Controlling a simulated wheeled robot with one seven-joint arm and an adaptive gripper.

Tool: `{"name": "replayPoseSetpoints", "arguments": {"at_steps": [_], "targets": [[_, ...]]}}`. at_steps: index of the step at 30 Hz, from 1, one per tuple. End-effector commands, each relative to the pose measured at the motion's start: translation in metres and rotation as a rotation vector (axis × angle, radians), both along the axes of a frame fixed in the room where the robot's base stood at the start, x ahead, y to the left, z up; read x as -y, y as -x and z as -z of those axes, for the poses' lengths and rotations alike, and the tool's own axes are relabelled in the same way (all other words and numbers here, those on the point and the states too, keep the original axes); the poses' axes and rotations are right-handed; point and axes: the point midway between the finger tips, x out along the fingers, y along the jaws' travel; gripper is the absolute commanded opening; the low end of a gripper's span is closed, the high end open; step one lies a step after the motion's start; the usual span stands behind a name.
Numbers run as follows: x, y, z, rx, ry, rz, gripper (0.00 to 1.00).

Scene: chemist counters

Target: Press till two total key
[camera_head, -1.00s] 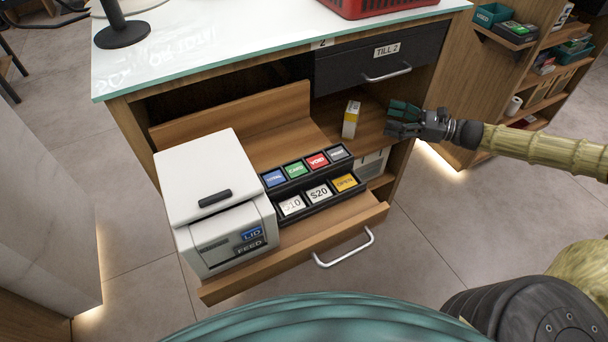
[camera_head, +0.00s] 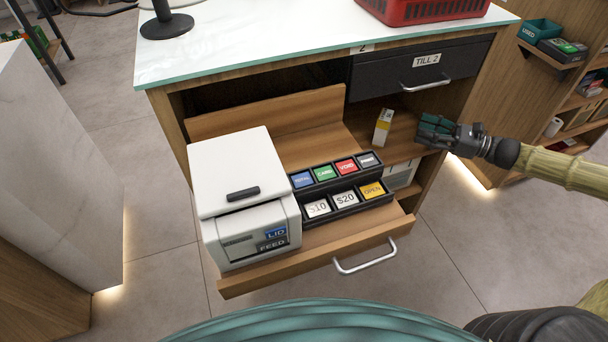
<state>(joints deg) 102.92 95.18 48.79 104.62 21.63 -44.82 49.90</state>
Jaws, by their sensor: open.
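The till two drawer (camera_head: 470,62) is dark and shut under the counter, with a "TILL 2" label. A key block (camera_head: 336,206) sits on the pulled-out wooden tray below it. The blue total key (camera_head: 302,180) is at the left of its back row, beside a green, a red and a grey key. The front row has $10, $20 and a yellow OPEN key. My gripper (camera_head: 432,131) is open and empty, at the right of the block near the shelf, apart from all the keys.
A white printer (camera_head: 240,190) with LID and FEED buttons stands left of the keys. A small white and yellow box (camera_head: 383,127) stands on the shelf between the keys and my gripper. The counter top (camera_head: 260,30) overhangs behind. A red basket (camera_head: 420,10) is on it.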

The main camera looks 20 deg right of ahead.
Motion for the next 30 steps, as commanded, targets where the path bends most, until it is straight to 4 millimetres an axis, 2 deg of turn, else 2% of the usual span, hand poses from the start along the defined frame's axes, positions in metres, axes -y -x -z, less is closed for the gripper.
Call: {"name": "replayPoseSetpoints", "arguments": {"at_steps": [1, 6, 7, 30], "targets": [[0.0000, 0.0000, -0.0001, 0.000, 0.000, 0.000, 0.34], [0.0000, 0.0000, -0.0001, 0.000, 0.000, 0.000, 0.03], [0.0001, 0.0001, 0.0000, 0.000, 0.000, 0.000, 0.00], [0.0010, 0.0001, 0.0008, 0.000, -0.001, 0.000, 0.00]]}}
